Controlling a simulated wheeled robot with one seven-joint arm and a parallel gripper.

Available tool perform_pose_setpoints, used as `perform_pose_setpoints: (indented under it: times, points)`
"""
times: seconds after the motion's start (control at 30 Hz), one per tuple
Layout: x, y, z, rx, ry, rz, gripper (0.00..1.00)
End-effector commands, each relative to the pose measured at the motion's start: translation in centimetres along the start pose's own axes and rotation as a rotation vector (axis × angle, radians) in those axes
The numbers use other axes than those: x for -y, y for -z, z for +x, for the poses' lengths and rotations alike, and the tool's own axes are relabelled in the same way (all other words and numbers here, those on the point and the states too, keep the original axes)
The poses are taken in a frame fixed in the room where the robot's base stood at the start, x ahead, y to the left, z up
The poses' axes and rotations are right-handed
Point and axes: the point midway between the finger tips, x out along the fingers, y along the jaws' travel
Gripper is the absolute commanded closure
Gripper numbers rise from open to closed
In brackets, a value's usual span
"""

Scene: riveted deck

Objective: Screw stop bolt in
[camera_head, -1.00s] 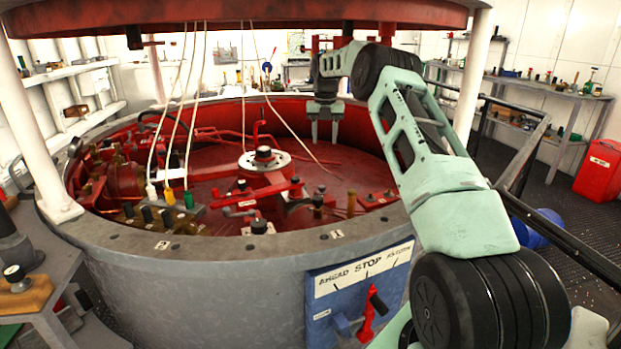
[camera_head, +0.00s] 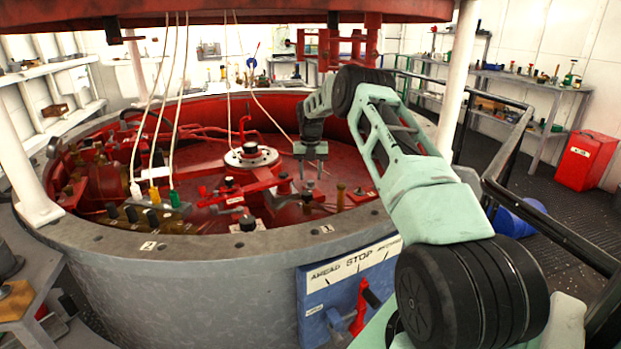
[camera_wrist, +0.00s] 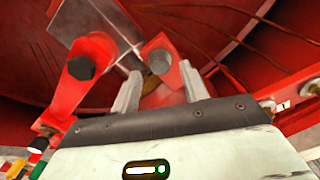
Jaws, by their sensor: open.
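My gripper (camera_head: 311,172) is open and points down over the red deck inside the round grey housing. In the wrist view my gripper (camera_wrist: 160,82) has its two grey fingers on either side of a red bracket (camera_wrist: 170,88) with a grey round end. A small brass-coloured piece (camera_wrist: 149,82) shows between the fingers, partly hidden. A dark bolt-like head (camera_wrist: 82,67) sits on a red arm to the left. In the head view a brass post (camera_head: 340,192) stands just right of the gripper. I cannot tell which piece is the stop bolt. Nothing is seen held.
A grey-white hub (camera_head: 251,157) stands left of the gripper. White, yellow and green plugs (camera_head: 174,198) with hanging cables are at the left. The housing's grey rim (camera_head: 190,246) runs in front. A blue panel (camera_head: 345,290) marked AHEAD, STOP carries a red lever (camera_head: 360,305).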

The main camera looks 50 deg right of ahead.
Motion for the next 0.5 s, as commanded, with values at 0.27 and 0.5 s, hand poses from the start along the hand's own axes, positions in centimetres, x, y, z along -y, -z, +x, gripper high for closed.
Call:
perform_pose_setpoints:
  times: [0.27,0.5]
  points:
    - [0.0,0.0,1.9,0.001,0.0,0.0,0.55]
    - [0.0,0.0,1.9,0.001,0.0,0.0,0.55]
